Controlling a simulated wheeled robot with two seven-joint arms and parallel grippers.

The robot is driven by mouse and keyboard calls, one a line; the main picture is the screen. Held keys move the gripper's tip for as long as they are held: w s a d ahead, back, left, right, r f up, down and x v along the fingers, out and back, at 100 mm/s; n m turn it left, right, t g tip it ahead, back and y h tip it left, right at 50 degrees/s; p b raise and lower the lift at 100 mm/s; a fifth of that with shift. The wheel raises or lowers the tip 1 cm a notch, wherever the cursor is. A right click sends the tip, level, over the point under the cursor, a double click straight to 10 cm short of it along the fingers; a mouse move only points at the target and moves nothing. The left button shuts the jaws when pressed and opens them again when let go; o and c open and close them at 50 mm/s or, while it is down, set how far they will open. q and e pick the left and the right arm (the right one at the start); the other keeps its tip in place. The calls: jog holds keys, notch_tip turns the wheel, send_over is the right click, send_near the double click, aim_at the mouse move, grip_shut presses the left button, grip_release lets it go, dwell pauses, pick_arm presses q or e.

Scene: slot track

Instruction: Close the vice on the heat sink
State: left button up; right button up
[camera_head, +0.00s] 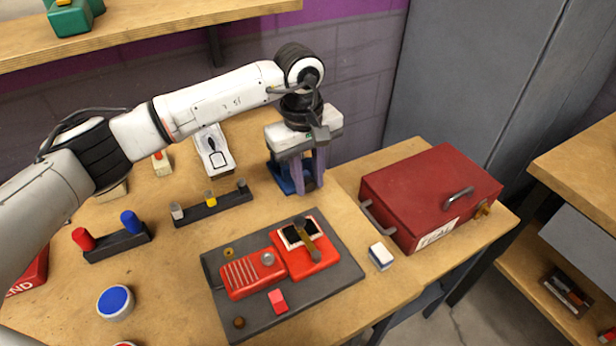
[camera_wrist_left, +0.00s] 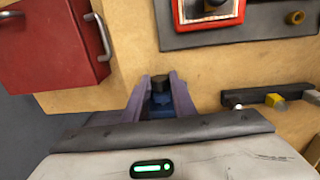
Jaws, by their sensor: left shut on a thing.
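A blue vice (camera_head: 284,178) stands on the table at the back, left of the red toolbox, mostly hidden behind my left gripper (camera_head: 309,184). My left gripper points down at it, with its two fingers around part of it. In the left wrist view, the gripper (camera_wrist_left: 163,80) is shut on a dark piece at the top of the blue vice (camera_wrist_left: 162,103). I cannot make out the heat sink for certain, nor how far apart the vice jaws are. My right gripper is not in view.
A red toolbox (camera_head: 428,192) stands close on the right. In front lies a grey board (camera_head: 340,285) with a red device (camera_head: 252,275). A dark rail (camera_head: 215,208) with several small knobs lies to the left. A small white-and-blue block (camera_head: 380,256) sits near the toolbox.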

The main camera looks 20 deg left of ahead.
pick_arm(q)
jog(key=o, duration=0.8)
jog(key=shift+r, duration=0.15)
notch_tip(320, 180, up, 10)
jog(key=shift+s+a+b, duration=0.25)
jog(key=shift+b, duration=0.15)
